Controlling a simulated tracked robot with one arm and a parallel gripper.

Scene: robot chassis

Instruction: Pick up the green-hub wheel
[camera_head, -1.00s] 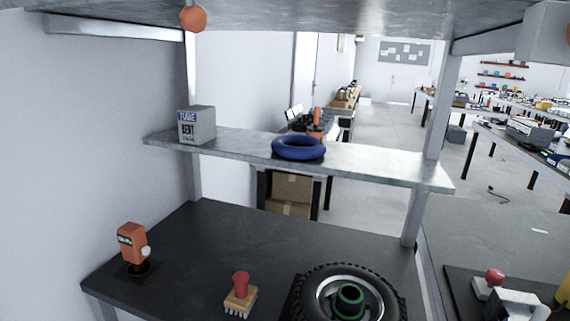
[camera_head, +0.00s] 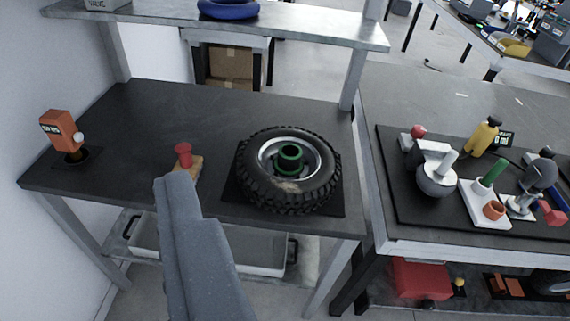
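The green-hub wheel (camera_head: 322,192) lies flat on a black square mat (camera_head: 338,208) at the right front of the dark workbench. It has a black knobbly tyre, a silvery rim and a raised green hub (camera_head: 290,157) in the middle. A light brown patch marks the near side of the tyre. A long grey part of my gripper or arm (camera_head: 185,235) rises from the bottom edge, left of the wheel and apart from it in the picture. No pair of fingertips shows clearly, so I cannot tell its opening.
A brush with a red knob (camera_head: 184,155) stands partly behind the grey part. An orange device (camera_head: 62,132) is at the bench's left. A shelf with a blue ring (camera_head: 228,9) is above. The right bench (camera_head: 430,232) holds several tools. The bench's middle back is clear.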

